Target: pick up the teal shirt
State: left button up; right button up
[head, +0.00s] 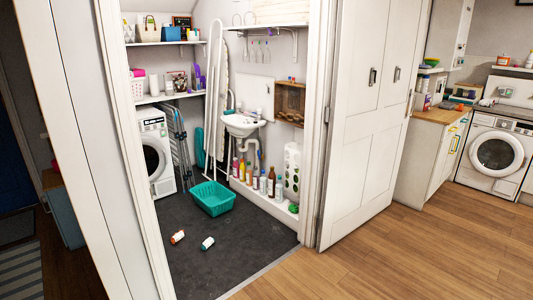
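I cannot make out a teal shirt for certain. A teal plastic basket (213,197) stands on the dark floor of the understairs closet, and its inside shows no clear garment. A small white and teal item (207,243) lies on the floor in front of it; it is too small to tell what it is. Another small orange-red and white item (178,237) lies to its left. A teal shape (200,146) shows partly hidden behind the ironing board. Neither of my grippers is in view.
A white dryer (155,153) stands at the closet's back left, beside a folded rack (180,145). A small sink (242,124) and several bottles (262,184) line the right wall. A white door (362,125) stands right of the opening. Wooden floor (400,265) in front is clear.

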aim_at(210, 241)
jog(key=i+l+u, duration=0.35)
jog(key=i, duration=0.2)
jog(key=i+l+u, duration=0.35)
jog(key=i, duration=0.2)
jog(key=i+l+u, duration=0.3)
jog(key=i+l, duration=0.25)
jog(key=i, duration=0.75)
jog(key=i+l, duration=0.15)
jog(key=i, duration=0.65)
